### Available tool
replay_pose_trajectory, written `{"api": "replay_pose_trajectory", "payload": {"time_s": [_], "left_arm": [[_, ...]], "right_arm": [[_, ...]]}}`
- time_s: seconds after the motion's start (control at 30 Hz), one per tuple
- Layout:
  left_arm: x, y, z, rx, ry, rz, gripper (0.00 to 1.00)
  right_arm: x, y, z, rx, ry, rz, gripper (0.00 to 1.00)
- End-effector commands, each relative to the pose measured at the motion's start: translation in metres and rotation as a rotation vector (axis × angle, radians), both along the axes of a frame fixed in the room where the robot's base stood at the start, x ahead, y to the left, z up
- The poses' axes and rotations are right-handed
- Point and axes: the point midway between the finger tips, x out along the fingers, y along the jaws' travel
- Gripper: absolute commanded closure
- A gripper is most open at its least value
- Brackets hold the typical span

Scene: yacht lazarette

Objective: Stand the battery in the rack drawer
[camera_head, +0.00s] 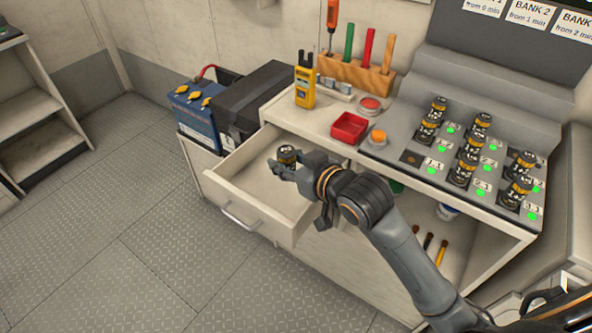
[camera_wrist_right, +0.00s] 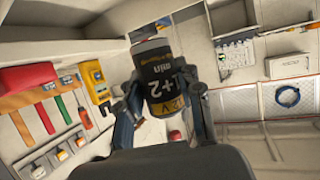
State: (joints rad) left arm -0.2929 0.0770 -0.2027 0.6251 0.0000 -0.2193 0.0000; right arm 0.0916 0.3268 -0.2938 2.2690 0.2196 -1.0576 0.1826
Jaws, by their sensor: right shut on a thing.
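My right gripper (camera_head: 281,166) is shut on a small black battery (camera_head: 287,153) with a gold band, inside the outline of the open drawer (camera_head: 247,180). The drawer is pulled out from the left end of the white cabinet, with a bar handle on its front. In the right wrist view, the battery (camera_wrist_right: 157,80) sits between the two fingers of my right gripper (camera_wrist_right: 166,96), with its printed label showing. The battery looks roughly upright in the head view. I cannot tell whether its base touches the drawer floor. My left gripper is not in view.
The cabinet top holds a yellow meter (camera_head: 305,88), a red tray (camera_head: 349,128), a tool block (camera_head: 355,75) and a panel with several standing batteries (camera_head: 465,160). A blue battery box (camera_head: 195,115) and a black case (camera_head: 255,95) stand behind the drawer. The floor at left is clear.

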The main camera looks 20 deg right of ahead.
Motion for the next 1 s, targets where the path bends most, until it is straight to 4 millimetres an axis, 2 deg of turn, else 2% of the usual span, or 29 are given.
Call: {"api": "replay_pose_trajectory", "payload": {"time_s": [0.1, 0.3, 0.5, 0.8, 1.0], "left_arm": [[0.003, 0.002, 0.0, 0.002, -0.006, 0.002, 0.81], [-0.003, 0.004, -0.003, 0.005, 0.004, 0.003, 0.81], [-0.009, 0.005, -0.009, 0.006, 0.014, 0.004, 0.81], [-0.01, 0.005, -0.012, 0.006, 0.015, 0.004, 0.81], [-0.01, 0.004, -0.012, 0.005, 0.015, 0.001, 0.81]], "right_arm": [[0.025, -0.015, -0.011, -0.002, 0.0, -0.005, 1.0], [0.068, -0.04, -0.032, -0.001, -0.002, -0.007, 1.0], [0.094, -0.054, -0.07, 0.001, -0.001, -0.004, 1.0], [0.112, -0.064, -0.094, 0.0, -0.003, -0.004, 1.0], [0.11, -0.063, -0.119, 0.001, -0.004, -0.003, 1.0]]}}
